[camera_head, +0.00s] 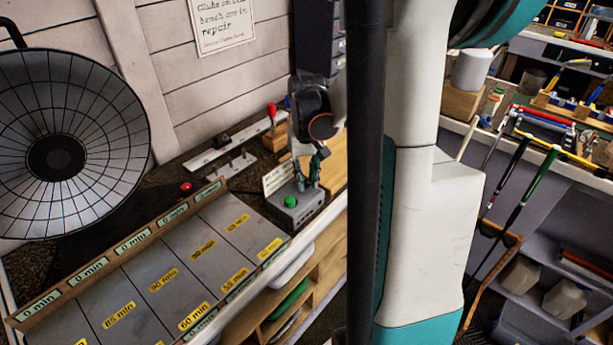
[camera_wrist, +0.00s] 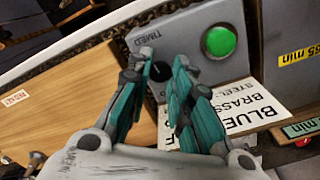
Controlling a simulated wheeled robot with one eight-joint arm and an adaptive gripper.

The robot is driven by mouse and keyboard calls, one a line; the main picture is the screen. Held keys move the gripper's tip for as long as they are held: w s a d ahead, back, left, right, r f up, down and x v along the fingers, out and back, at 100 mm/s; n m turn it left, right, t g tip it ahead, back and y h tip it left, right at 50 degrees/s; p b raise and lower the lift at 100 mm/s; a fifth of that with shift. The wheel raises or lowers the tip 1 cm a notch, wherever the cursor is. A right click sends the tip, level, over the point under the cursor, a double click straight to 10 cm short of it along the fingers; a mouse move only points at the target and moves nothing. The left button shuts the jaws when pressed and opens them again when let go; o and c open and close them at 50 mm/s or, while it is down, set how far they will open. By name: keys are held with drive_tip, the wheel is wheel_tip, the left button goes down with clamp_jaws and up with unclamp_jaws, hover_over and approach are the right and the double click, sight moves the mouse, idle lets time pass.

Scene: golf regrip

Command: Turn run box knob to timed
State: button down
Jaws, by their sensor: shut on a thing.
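The run box (camera_head: 293,208) is a grey box on the bench, with a green button (camera_head: 290,201) on its top. In the wrist view the run box (camera_wrist: 186,38) shows the green button (camera_wrist: 219,42) and the word TIMED near its left edge. The black knob (camera_wrist: 160,71) sits between my fingertips, partly hidden by them. My gripper (camera_wrist: 161,68) is shut on the knob. In the head view my gripper (camera_head: 308,180) reaches down onto the box's far part, and the knob is hidden there.
A printed card (camera_head: 277,178) stands by the box; in the wrist view it (camera_wrist: 235,115) lies close to my fingers. Sorting trays (camera_head: 190,260) with minute labels fill the bench front. A red-handled lever (camera_head: 272,119) stands behind. A wooden board (camera_wrist: 60,100) lies beside the box.

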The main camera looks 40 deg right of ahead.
sight(306, 181)
drive_tip(key=shift+m, duration=1)
drive_tip(key=c, duration=1.4)
unclamp_jaws()
drive_tip(key=shift+c, duration=0.2)
wheel_tip(306, 181, up, 12)
drive_tip(key=shift+w, duration=0.1)
